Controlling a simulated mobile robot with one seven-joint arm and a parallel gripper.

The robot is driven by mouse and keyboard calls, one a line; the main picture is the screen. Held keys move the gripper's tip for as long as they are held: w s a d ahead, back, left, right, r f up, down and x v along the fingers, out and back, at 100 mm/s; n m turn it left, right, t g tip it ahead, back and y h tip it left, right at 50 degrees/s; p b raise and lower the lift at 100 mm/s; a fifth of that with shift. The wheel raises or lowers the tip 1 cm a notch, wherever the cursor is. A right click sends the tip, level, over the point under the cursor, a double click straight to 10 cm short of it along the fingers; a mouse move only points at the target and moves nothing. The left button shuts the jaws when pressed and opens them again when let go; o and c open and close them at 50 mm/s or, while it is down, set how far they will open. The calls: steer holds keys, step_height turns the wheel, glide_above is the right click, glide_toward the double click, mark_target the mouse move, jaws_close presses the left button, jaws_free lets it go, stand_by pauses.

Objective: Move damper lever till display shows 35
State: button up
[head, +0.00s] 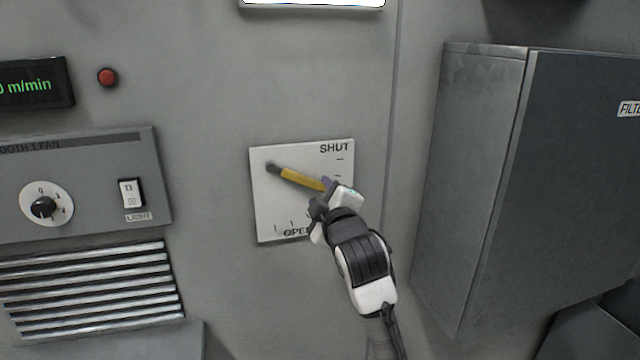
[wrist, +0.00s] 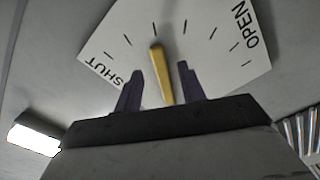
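The damper lever (head: 302,179) is a yellow bar on a dark pivot, mounted on a white plate (head: 265,215) marked SHUT at top and OPEN at bottom. It slants down to the right, between the two marks. My gripper (head: 325,198) is at the lever's free end. In the wrist view, the lever (wrist: 162,75) lies between the two dark fingers of my gripper (wrist: 159,69), with a gap on each side, so the gripper is open around it. The display (head: 35,83) is cut off at the left edge; only "0 m/min" in green shows, so the full number cannot be read.
A grey filter box (head: 570,170) juts from the wall at the right. A fan panel (head: 95,185) with a dial and a switch is at the left, above a slatted vent (head: 90,290). A red button or lamp (head: 107,77) sits beside the display.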

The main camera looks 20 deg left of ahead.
steer(key=shift+x, duration=1.2)
jaws_close()
